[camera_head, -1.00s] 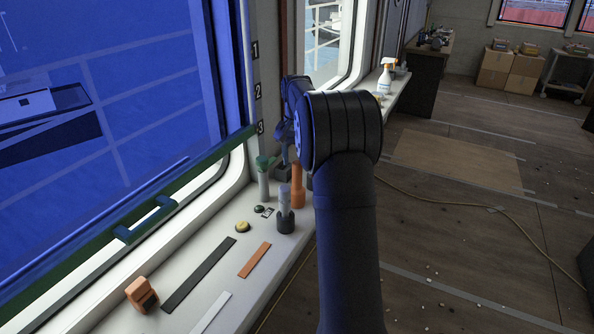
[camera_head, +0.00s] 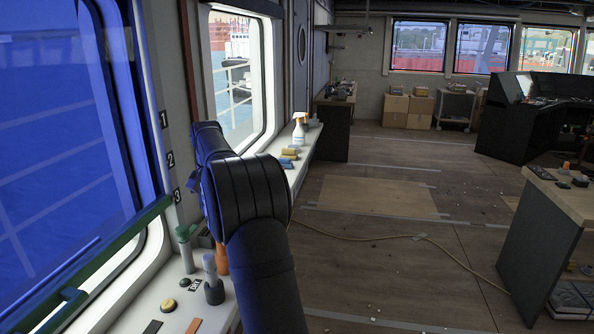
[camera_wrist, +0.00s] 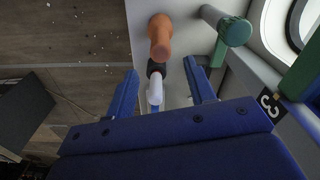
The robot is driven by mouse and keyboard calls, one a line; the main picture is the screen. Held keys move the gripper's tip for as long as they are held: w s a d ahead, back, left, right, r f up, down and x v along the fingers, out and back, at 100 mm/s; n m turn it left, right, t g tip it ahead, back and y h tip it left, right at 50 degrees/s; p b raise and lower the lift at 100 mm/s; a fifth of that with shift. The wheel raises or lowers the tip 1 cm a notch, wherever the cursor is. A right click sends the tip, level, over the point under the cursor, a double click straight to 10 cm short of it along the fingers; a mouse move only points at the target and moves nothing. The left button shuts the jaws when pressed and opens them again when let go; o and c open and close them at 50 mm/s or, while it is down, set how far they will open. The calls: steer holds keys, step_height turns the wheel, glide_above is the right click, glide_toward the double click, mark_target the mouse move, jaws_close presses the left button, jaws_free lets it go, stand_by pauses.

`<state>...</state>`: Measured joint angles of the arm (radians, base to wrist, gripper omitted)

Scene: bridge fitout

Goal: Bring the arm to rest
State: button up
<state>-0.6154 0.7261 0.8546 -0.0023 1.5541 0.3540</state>
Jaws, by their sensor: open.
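My gripper (camera_wrist: 162,92) shows in the wrist view as two blue fingers spread apart, with nothing held between them. Below and beyond the fingers, on the white sill (camera_wrist: 183,66), stand an orange handled tool (camera_wrist: 160,38) and a grey-white cylinder in a dark base (camera_wrist: 155,88). A green-topped cylinder (camera_wrist: 235,32) stands to their right. In the head view my arm rises in front of the window sill (camera_head: 130,318) and hides part of it. My fingers are mostly hidden behind the arm there.
The green window rail (camera_head: 95,255) runs close to the left of my arm. A spray bottle (camera_head: 298,132) and sponges (camera_head: 288,156) stand farther along the sill. A wooden-topped counter (camera_head: 568,200) is at the right. The floor between is mostly open, with a cable (camera_head: 400,238) across it.

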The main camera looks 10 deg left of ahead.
step_height(320, 180, down, 11)
steer(key=shift+r, duration=2)
